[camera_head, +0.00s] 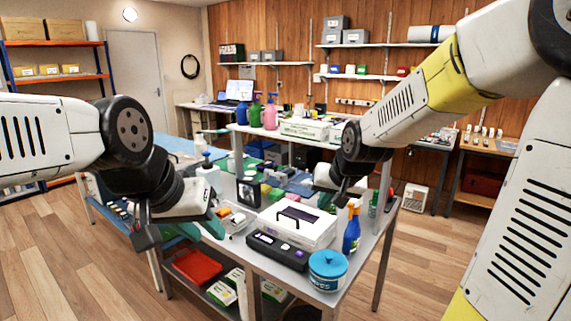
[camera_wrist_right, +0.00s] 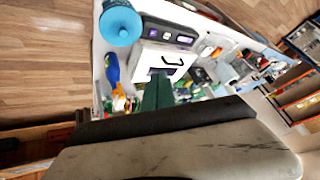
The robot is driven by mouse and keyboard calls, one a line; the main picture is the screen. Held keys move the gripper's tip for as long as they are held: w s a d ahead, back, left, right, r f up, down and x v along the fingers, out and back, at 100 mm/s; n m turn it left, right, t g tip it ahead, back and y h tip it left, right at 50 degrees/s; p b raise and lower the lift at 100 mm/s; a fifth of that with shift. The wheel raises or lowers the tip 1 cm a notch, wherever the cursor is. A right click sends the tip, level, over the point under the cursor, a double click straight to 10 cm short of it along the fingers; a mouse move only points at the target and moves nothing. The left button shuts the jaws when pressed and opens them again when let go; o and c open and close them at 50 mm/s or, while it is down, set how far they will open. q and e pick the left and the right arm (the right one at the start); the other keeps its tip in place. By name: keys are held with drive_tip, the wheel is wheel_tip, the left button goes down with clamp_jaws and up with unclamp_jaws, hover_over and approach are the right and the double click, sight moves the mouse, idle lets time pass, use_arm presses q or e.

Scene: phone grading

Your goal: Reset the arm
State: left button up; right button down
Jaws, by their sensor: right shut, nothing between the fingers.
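My left gripper (camera_head: 198,230) hangs over the front left corner of the grey workbench (camera_head: 345,270), its green fingers apart and nothing seen between them. My right gripper (camera_head: 341,198) is above the bench's right part, behind the white box (camera_head: 300,222) in the head view. It is shut and empty. In the right wrist view its green fingers (camera_wrist_right: 157,92) are together, overlapping the picture of the white box (camera_wrist_right: 165,60). Both arms are raised clear of the bench top, as far as I can tell.
A clear tray (camera_head: 236,222) lies beside my left gripper. A red tray (camera_head: 197,265) is on the lower shelf. The wooden floor at left is free.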

drive_tip(key=s+d+r, duration=0.2)
drive_tip(key=s, duration=0.8)
drive_tip(key=s+d+r+n, duration=0.1)
drive_tip(key=s+d+r, duration=0.1)
drive_tip(key=s, duration=0.8)
drive_tip(key=shift+d+r+g, duration=0.2)
drive_tip(key=shift+r+g, duration=0.2)
drive_tip(key=shift+r, duration=0.2)
idle(1.1)
drive_tip(key=w+a+f, duration=0.1)
drive_tip(key=w, duration=1.1)
drive_tip(key=w+a+f+m+t+y, duration=0.1)
drive_tip(key=w+a+f, duration=0.5)
drive_tip(key=w+f, duration=0.3)
drive_tip(key=w+a+f+m+y, duration=0.1)
drive_tip(key=w+a+f, duration=0.5)
drive_tip(key=w, duration=0.8)
wheel_tip(320, 180, down, 3)
drive_tip(key=shift+a+r+m+t, duration=0.1)
drive_tip(key=shift+a+m+t, duration=0.3)
drive_tip(key=shift+m, duration=0.3)
